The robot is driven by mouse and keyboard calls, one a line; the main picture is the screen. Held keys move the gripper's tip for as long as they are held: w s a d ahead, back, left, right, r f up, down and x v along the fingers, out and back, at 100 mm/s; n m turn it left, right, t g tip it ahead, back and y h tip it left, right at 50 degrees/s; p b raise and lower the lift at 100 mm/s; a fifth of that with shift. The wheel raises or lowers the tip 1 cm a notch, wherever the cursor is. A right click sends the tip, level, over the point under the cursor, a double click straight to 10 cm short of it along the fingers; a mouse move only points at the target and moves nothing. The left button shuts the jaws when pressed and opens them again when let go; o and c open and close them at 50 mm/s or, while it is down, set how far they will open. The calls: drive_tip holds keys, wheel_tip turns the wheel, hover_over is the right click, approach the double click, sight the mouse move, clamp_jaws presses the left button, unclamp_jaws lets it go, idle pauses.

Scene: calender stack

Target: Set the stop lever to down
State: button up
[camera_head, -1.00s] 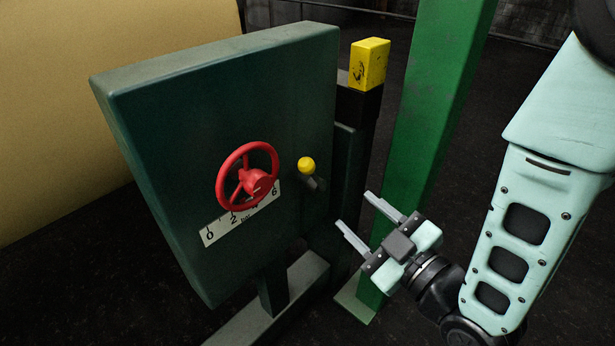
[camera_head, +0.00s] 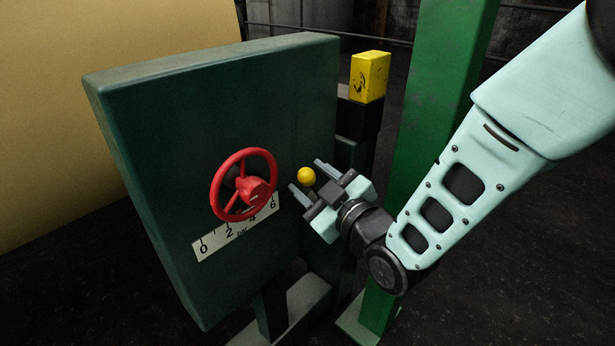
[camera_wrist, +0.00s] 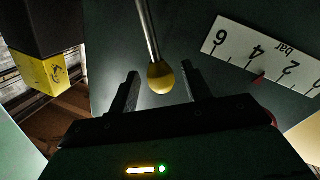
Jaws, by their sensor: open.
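The stop lever is a short metal rod with a yellow ball knob (camera_head: 306,176) on the dark green panel (camera_head: 150,130), right of the red handwheel. In the wrist view its rod runs in from the top edge to the yellow knob (camera_wrist: 161,78). My gripper (camera_head: 305,176) is open at the lever, its fingers pointing toward the panel. In the wrist view the knob lies between the two fingertips (camera_wrist: 160,72), with a gap visible on each side. In the head view the rod is mostly hidden behind the knob and gripper.
The red handwheel (camera_head: 217,188) and a white bar scale (camera_head: 211,246) sit left of the lever. A yellow block (camera_head: 370,75) on a dark post and a green column (camera_head: 436,110) stand to the right, close to my arm. A large tan roll (camera_head: 50,110) is behind the panel.

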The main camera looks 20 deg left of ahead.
drive_tip(key=shift+x, duration=0.8)
clamp_jaws()
drive_tip(key=shift+w, duration=0.1)
drive_tip(key=shift+w+d+r+m, duration=0.4)
drive_tip(key=shift+w+m, duration=0.2)
drive_tip(key=shift+m, duration=0.1)
drive_tip(key=w+d+m+p, duration=0.1)
drive_tip(key=w+m, duration=0.1)
drive_tip(key=w+d+m+g+p, duration=0.1)
drive_tip(key=w+m, duration=0.2)
drive_tip(key=w+d+m+g+h+p, duration=0.1)
drive_tip(key=w+m, duration=0.1)
drive_tip(key=w, duration=0.1)
drive_tip(key=shift+w+d+r, duration=0.2)
drive_tip(key=shift+w, duration=0.05)
drive_tip(key=shift+w+d+f+m+g+p, duration=0.2)
drive_tip(key=shift+w+f+m+p, duration=0.15)
drive_tip(key=shift+w+m, duration=0.2)
drive_tip(key=shift+w+d+f+m+g+p, duration=0.25)
drive_tip(key=shift+w+m+p, duration=0.2)
drive_tip(key=shift+m, duration=0.2)
